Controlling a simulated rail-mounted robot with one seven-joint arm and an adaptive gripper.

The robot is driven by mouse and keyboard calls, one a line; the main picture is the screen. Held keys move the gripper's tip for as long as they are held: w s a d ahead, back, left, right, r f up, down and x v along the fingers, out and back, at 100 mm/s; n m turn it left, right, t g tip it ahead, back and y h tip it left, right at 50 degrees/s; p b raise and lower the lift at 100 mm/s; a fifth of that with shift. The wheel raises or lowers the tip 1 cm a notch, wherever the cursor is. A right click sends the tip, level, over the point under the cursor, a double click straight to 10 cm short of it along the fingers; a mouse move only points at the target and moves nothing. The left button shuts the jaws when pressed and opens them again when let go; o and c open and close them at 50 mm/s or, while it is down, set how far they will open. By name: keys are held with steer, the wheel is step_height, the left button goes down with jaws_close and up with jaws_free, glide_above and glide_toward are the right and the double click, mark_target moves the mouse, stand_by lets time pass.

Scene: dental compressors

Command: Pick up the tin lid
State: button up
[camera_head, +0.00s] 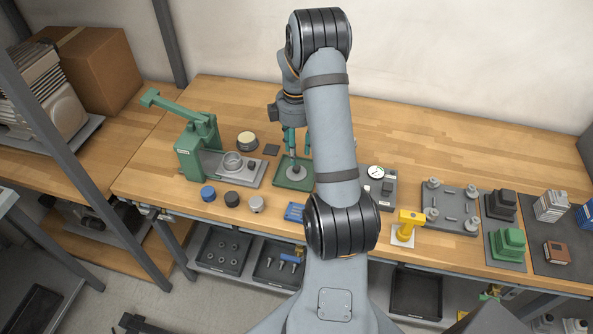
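My gripper (298,148) points down over the green tray (279,181), left of my forearm. Its green fingers stand apart, so it looks open. A grey round piece with an upright stem (296,173) is on the tray below the fingers; I cannot tell whether they touch the stem. I cannot tell for sure which round piece is the tin lid. My arm hides part of the bench right of the tray.
A green lever press (196,150) with a round metal dish (232,161) on its base stands left. Blue, black and grey knobs line the front edge. A dial gauge (376,172), a yellow tool (408,223) and a grey parts plate (451,207) are right. The back of the bench is clear.

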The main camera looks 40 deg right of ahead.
mark_target(296, 167)
step_height(296, 167, down, 6)
steer(key=shift+d+f+p, duration=0.1)
steer(key=shift+f+p, duration=0.15)
steer(key=shift+p, duration=0.75)
steer(key=shift+c, duration=0.6)
steer(key=c, duration=0.8)
jaws_close()
